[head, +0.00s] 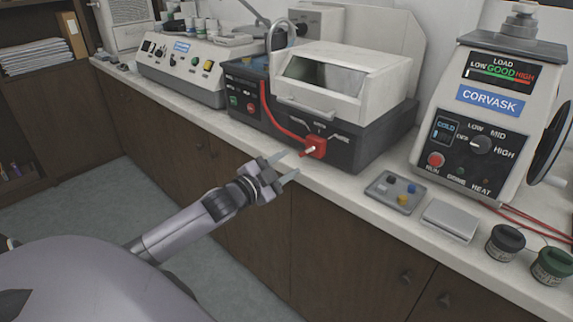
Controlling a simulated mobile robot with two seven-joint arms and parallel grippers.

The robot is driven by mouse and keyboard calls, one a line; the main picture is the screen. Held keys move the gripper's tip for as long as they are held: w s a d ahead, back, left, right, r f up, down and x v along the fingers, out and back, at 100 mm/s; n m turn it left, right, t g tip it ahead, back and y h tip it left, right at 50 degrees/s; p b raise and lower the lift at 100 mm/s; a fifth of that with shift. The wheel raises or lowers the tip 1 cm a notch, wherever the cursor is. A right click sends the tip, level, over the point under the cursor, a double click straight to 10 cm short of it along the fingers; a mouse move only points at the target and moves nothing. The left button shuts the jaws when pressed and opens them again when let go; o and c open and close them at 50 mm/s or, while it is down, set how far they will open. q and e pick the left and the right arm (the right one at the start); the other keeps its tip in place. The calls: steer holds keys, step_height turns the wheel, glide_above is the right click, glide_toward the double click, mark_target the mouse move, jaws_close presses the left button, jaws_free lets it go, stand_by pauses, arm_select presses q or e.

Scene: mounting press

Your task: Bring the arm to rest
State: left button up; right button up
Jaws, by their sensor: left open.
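My left gripper (285,167) is in the middle of the head view, at the end of my left arm (190,228), which reaches in from the lower left. Its two fingers are apart with nothing between them. It appears in front of the counter's front edge, close below the red switch (314,148) on the black-and-white machine; I cannot tell the exact gap. My right gripper is not in the view. The mounting press (490,115), marked CORVASK, stands at the right; its display reads COLD and its load scale shows LOW, GOOD and HIGH.
The white counter (345,187) runs above brown cabinets (330,245). A grey tray (394,192) with small coloured pieces, a pale flat box (450,220) and two dark jars (505,243) sit near its front edge. The grey floor (90,205) at left is clear.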

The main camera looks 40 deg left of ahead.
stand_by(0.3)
arm_select(q)
steer(key=s+d+f+n+g+p, duration=0.2)
steer(key=s+d+f+n+g, duration=0.1)
steer(key=s+d+f, duration=0.6)
steer(key=s+d+f+n+g+h+p, duration=0.1)
steer(key=s+d+f+n+g, duration=0.3)
steer(key=s+d+f, duration=0.6)
steer(key=s, duration=0.6)
steer(key=shift+d+f+g+p, duration=0.15)
steer(key=shift+d+g+p, duration=0.15)
steer(key=shift+p, duration=0.05)
steer(key=shift+a, duration=0.1)
